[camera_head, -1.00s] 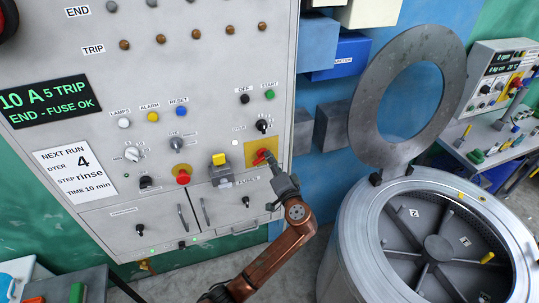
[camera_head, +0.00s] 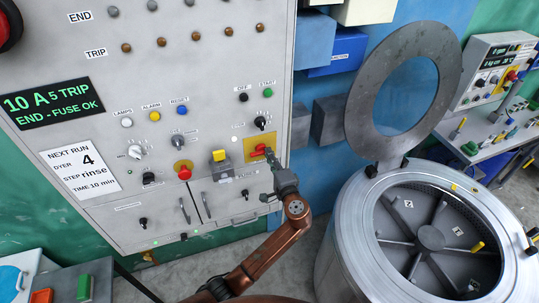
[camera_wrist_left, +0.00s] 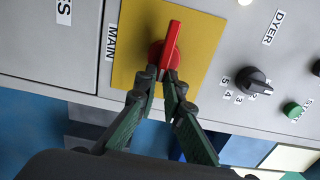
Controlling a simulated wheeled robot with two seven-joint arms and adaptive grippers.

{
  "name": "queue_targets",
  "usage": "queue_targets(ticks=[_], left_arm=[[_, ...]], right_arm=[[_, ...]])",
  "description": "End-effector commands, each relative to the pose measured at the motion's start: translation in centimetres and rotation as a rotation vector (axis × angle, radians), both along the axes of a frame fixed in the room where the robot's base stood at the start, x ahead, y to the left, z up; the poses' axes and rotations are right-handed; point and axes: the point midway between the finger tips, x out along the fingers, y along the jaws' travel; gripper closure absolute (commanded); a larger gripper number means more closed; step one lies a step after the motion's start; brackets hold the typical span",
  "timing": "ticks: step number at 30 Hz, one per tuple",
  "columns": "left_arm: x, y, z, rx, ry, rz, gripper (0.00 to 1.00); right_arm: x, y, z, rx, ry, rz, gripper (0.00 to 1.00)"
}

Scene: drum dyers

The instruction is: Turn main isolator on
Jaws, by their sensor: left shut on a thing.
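The main isolator is a red handle (camera_head: 257,151) on a yellow plate (camera_head: 249,159) at the lower right of the grey panel. In the left wrist view the red handle (camera_wrist_left: 171,42) stands out from the yellow plate (camera_wrist_left: 135,50), beside a label reading MAIN. My left gripper (camera_head: 269,153) comes from below right and is at the handle's right end. In the left wrist view its two green fingers (camera_wrist_left: 165,76) are shut on the near end of the handle, which the fingertips partly hide. My right gripper is not in view.
A red button (camera_head: 184,173) and a yellow block (camera_head: 219,156) sit left of the isolator. A rotary knob (camera_head: 261,123) and OFF and START buttons are above it. An open steel drum (camera_head: 340,240) stands right of my arm, its ring lid (camera_head: 365,110) raised.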

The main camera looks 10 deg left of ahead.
Motion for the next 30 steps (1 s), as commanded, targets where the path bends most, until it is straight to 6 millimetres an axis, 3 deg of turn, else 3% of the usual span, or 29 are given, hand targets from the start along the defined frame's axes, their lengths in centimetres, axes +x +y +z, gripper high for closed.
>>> queue_targets(ticks=[9,10,18,30], left_arm=[[0.0,-0.1,-0.1,0.002,0.002,-0.002,1.00],[0.0,-0.1,-0.1,0.002,0.002,-0.002,0.91],[0.0,0.0,-0.1,0.002,0.001,-0.001,0.74],[-1.0,-0.7,-0.2,-0.001,0.002,-0.001,0.74]], right_arm=[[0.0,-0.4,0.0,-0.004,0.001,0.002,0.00],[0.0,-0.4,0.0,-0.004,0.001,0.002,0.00],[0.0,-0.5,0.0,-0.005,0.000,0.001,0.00],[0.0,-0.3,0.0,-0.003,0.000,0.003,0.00]])
